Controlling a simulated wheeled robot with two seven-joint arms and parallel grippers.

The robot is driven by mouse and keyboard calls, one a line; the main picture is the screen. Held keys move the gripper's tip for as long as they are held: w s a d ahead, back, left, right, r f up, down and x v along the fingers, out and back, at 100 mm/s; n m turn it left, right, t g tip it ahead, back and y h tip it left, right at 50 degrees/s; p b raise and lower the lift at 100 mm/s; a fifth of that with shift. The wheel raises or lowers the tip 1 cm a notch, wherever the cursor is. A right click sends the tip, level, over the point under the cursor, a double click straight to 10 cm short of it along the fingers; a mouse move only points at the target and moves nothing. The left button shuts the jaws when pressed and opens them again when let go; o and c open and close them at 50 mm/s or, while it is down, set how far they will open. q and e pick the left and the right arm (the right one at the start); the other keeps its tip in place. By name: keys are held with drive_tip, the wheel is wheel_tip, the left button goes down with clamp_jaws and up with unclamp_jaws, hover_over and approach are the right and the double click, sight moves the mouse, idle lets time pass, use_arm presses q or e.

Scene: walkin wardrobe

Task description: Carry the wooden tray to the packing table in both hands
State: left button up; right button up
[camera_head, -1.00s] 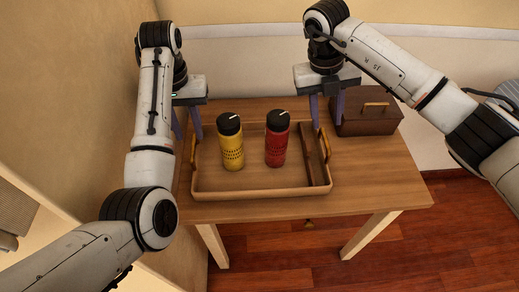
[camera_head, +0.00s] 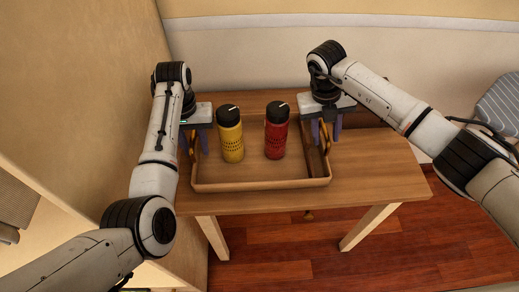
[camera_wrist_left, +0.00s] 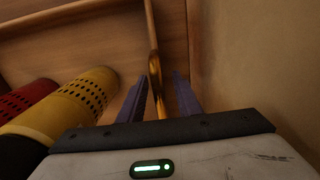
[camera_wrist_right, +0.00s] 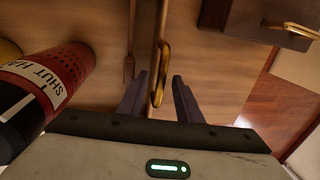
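The wooden tray (camera_head: 262,184) lies on a wooden table. It carries a yellow bottle (camera_head: 231,140) and a red bottle (camera_head: 276,137), both upright with black caps. My left gripper (camera_head: 195,146) is at the tray's left end. In the left wrist view its open fingers (camera_wrist_left: 160,92) stand either side of a brass handle (camera_wrist_left: 153,62), with gaps visible. My right gripper (camera_head: 326,136) is at the right end. In the right wrist view its open fingers (camera_wrist_right: 159,92) stand either side of the other brass handle (camera_wrist_right: 161,68). I cannot tell which table is the packing table.
A dark brown box (camera_wrist_right: 255,22) with a brass handle sits on the table, right of the tray; my right arm mostly hides it in the head view. A wall (camera_head: 110,110) runs close on the left. Bare tabletop (camera_head: 385,170) lies to the right. Red wooden floor is in front.

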use_arm(q)
clamp_jaws()
use_arm(e)
clamp_jaws()
use_arm(q)
drive_tip(key=shift+w, duration=0.1)
idle(1.2)
